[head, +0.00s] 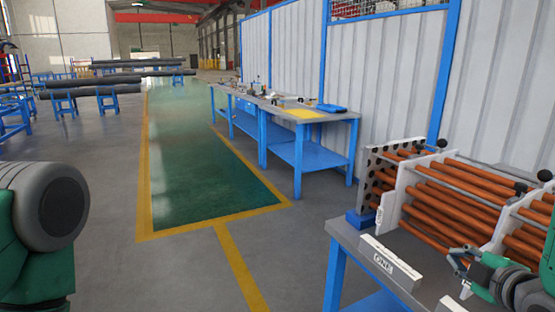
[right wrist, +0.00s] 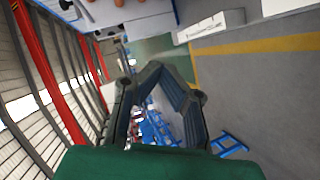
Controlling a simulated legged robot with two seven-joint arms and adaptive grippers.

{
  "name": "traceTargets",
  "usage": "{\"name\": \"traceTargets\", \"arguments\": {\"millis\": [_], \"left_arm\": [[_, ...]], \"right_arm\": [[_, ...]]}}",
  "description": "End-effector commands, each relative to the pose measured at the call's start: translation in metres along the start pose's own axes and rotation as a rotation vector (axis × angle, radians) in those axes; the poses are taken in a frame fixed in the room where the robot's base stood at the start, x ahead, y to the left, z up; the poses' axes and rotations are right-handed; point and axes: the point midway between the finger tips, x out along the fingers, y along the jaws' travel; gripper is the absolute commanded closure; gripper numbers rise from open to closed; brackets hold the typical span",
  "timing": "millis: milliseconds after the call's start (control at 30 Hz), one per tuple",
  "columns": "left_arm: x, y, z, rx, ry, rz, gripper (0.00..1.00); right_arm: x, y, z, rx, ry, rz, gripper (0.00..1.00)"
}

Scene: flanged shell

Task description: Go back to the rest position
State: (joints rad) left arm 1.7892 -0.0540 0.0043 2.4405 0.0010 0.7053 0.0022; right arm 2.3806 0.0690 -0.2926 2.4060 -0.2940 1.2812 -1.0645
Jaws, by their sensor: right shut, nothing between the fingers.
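My right gripper (head: 458,272) is at the lower right of the head view, in front of the tube bundle and above the table. It is shut with nothing between its fingers. In the right wrist view its dark fingers (right wrist: 155,72) stand in the middle. The flanged shell rig (head: 455,195) has rows of copper-coloured tubes running through light plates, with a perforated end plate (head: 378,172) at its left. Part of the rig is cut off by the right edge. My left gripper is out of view; only part of my left arm shows at the left edge.
The rig stands on a grey-topped table with blue legs (head: 337,277). A white block marked ONE (head: 383,262) lies at the table's front. A blue workbench (head: 310,160) with small items stands farther back along the white panel wall. The green floor lane (head: 190,165) is clear.

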Motion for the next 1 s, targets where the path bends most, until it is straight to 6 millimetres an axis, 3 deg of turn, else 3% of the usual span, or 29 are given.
{"name": "traceTargets", "arguments": {"millis": [167, 267, 400, 533, 600, 733, 1000], "left_arm": [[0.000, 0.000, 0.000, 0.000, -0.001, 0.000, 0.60], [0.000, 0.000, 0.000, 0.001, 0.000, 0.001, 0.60], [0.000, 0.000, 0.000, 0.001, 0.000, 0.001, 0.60], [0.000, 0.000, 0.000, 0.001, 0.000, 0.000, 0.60], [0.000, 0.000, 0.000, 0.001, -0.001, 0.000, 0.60], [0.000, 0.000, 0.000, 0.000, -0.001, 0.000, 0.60], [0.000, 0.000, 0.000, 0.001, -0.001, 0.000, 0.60]], "right_arm": [[-0.003, -0.086, 0.014, 0.217, -0.106, -0.203, 1.00], [-0.018, -0.152, 0.022, 0.391, -0.225, -0.349, 1.00], [-0.063, -0.249, 0.031, 0.649, -0.465, -0.542, 1.00], [-0.114, -0.317, 0.035, 0.832, -0.703, -0.658, 1.00], [-0.137, -0.342, 0.036, 0.902, -0.811, -0.694, 1.00], [-0.166, -0.368, 0.037, 0.980, -0.945, -0.726, 1.00], [-0.176, -0.376, 0.039, 1.009, -0.992, -0.733, 1.00]]}}
